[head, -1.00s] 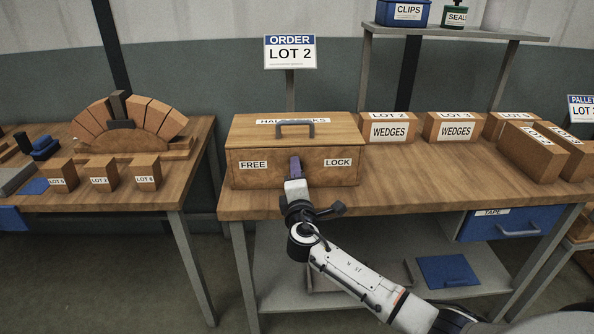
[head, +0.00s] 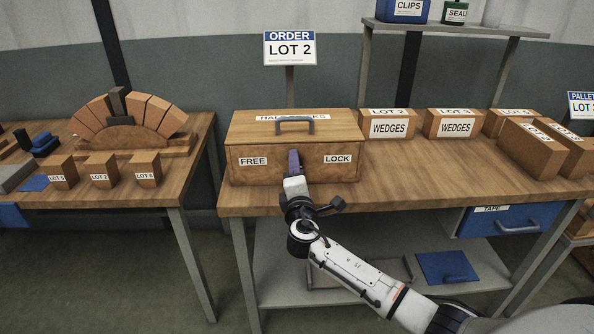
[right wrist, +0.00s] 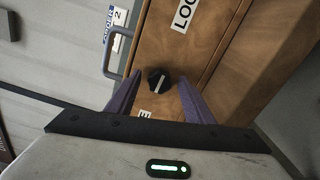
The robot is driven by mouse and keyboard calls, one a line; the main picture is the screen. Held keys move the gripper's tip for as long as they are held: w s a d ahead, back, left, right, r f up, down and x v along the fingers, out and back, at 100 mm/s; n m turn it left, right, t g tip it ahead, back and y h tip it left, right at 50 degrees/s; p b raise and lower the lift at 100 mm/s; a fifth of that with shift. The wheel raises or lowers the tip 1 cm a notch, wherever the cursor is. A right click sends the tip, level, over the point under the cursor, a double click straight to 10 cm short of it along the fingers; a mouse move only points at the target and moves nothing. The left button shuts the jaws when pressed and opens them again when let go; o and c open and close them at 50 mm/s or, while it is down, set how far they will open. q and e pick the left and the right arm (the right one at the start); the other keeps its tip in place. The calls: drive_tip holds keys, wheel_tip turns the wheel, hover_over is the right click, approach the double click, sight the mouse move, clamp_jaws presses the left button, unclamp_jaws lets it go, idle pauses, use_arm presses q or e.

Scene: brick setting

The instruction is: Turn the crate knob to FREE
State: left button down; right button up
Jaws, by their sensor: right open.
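The wooden crate (head: 235,172) stands closed on the bench, with a FREE label (head: 253,161) on the left of its front and a LOCK label (head: 338,159) on the right. Its round black knob (right wrist: 159,79) shows in the right wrist view, with a white line slanting across it; I cannot tell which end of the line is the pointer. In the head view my gripper hides the knob. My right gripper (right wrist: 158,97) is open, its purple fingers on either side of the knob and seemingly apart from it. It also shows in the head view (head: 294,155). My left gripper is not in view.
A grey handle (head: 295,122) sits on the crate lid. WEDGES boxes (head: 390,128) stand to the right on the bench (head: 420,178). A left table (head: 185,170) holds a brick arch and small lot blocks. The bench front beside the crate is clear.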

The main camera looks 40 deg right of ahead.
drive_tip(key=v, duration=1)
drive_tip(key=shift+s+b, duration=0.2)
drive_tip(key=shift+b, duration=0.15)
drive_tip(key=s+a+f+m+g+y, duration=0.25)
drive_tip(key=s+a+f, duration=0.2)
drive_tip(key=f, duration=0.55)
drive_tip(key=s+a+f+m+g+y, duration=0.15)
drive_tip(key=s+a+f+y, duration=0.35)
drive_tip(key=f, duration=0.5)
drive_tip(key=s+a+f+m+g+y, duration=0.1)
drive_tip(key=s+a+f+m, duration=0.3)
drive_tip(key=s, duration=0.5)
drive_tip(key=s+a+f+m+g+y, duration=0.1)
drive_tip(key=s+a+f+m+y, duration=0.2)
drive_tip(key=s, duration=0.5)
drive_tip(key=shift+s+a+f+m+g, duration=0.3)
drive_tip(key=shift+s+a+f+m, duration=0.15)
drive_tip(key=shift+a+m, duration=0.35)
drive_tip(key=shift+w+y, duration=0.1)
drive_tip(key=shift+y, duration=0.15)
